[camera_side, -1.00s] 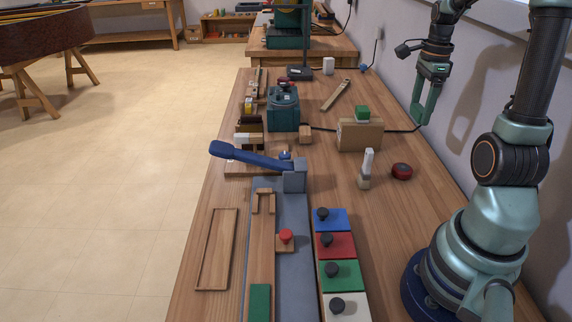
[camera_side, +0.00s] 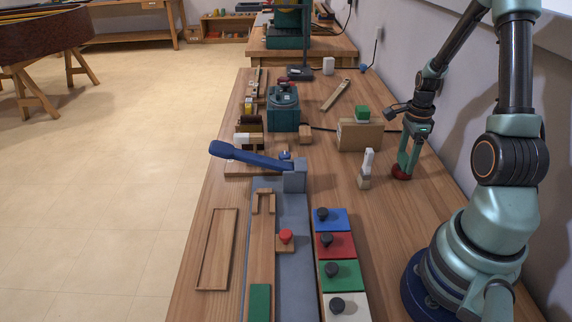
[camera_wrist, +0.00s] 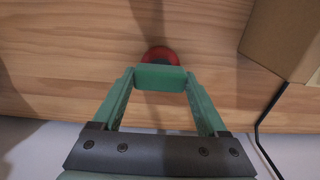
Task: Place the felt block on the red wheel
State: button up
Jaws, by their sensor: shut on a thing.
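The felt block (camera_wrist: 160,77) is a green bar held crosswise between the fingertips in the wrist view. My gripper (camera_side: 406,160) is shut on it, pointing down at the right side of the bench. The red wheel (camera_wrist: 158,54) is a round red piece on the wood, and the block hides much of it in the wrist view. In the side view the red wheel (camera_side: 400,173) shows right under my fingertips. I cannot tell whether the block touches the wheel.
A small upright pale piece (camera_side: 366,168) stands left of the wheel. A dark cable runs from the box toward the wall. Wood is bare in front of the wheel.

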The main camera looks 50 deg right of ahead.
aim_at(406, 157)
jog(key=shift+f, duration=0.15)
jog(key=o, duration=1.3)
jog(key=shift+o, duration=0.2)
notch_tip(406, 157, up, 12)
jog(key=w+a+r+n+t, duration=0.1)
jog(key=a+r+n+t, duration=0.1)
jog(key=a+n, duration=0.7)
jog(key=w+a+r+n+t, duration=0.1)
jog(key=a+r+n, duration=0.3)
jog(key=a+n, duration=0.5)
jog(key=w+a+r+n+t, duration=0.2)
jog(key=a+r+n, duration=0.2)
jog(key=a+n, duration=0.5)
jog(key=shift+w+a+t, duration=0.3)
jog(key=shift+w+a, duration=0.1)
jog(key=shift+a, duration=0.05)
